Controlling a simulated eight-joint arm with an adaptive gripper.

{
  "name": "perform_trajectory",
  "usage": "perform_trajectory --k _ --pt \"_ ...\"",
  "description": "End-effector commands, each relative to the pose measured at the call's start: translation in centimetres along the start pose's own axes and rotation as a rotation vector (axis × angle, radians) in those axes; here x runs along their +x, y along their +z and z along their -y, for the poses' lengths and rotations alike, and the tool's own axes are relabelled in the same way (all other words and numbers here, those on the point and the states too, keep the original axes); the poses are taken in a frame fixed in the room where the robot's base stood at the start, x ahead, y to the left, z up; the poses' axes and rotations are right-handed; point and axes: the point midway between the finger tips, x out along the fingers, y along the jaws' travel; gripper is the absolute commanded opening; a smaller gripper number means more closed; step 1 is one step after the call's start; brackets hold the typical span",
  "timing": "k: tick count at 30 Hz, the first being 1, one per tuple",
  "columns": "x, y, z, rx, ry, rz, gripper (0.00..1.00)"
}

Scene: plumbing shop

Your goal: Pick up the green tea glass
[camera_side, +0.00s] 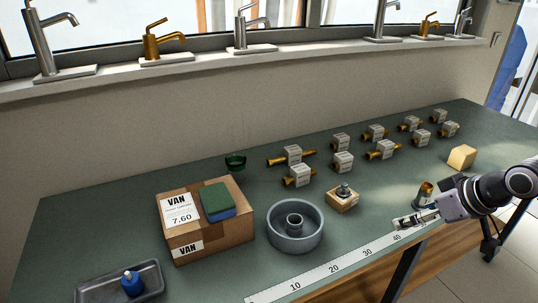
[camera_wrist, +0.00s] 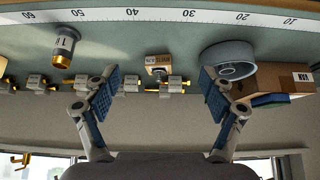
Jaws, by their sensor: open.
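The green tea glass (camera_side: 235,162) is small and dark green. In the side view it stands on the green bench top near the wall, behind the cardboard box. I do not make it out in the wrist view. My gripper (camera_side: 408,221) is at the front right of the bench, beside the ruler's far end and well away from the glass. In the wrist view my gripper (camera_wrist: 159,90) has its two blue-padded fingers wide apart with nothing held between them.
A cardboard box (camera_side: 213,239) with a green and blue sponge (camera_side: 218,200) stands in front of the glass. Nearby are a grey round basin (camera_side: 295,228), a wooden block with a knob (camera_side: 342,200) and several brass valves (camera_side: 292,155). A brass-topped cylinder (camera_side: 424,195) stands by my gripper.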

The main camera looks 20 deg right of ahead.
Motion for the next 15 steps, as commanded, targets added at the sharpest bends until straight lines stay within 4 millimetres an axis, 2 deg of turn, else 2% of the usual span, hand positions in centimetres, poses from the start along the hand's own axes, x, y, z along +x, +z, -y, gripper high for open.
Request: perform_trajectory --k 4,7,11,15 --pt "0.0 -0.4 0.1 0.000 -0.001 0.001 0.83" --pt "-0.2 -1.9 0.4 -0.002 -0.003 0.003 0.83" --pt "-0.2 -5.6 1.1 -0.004 -0.005 0.010 0.83" --pt "0.5 -10.3 2.4 -0.004 -0.008 0.018 0.83"
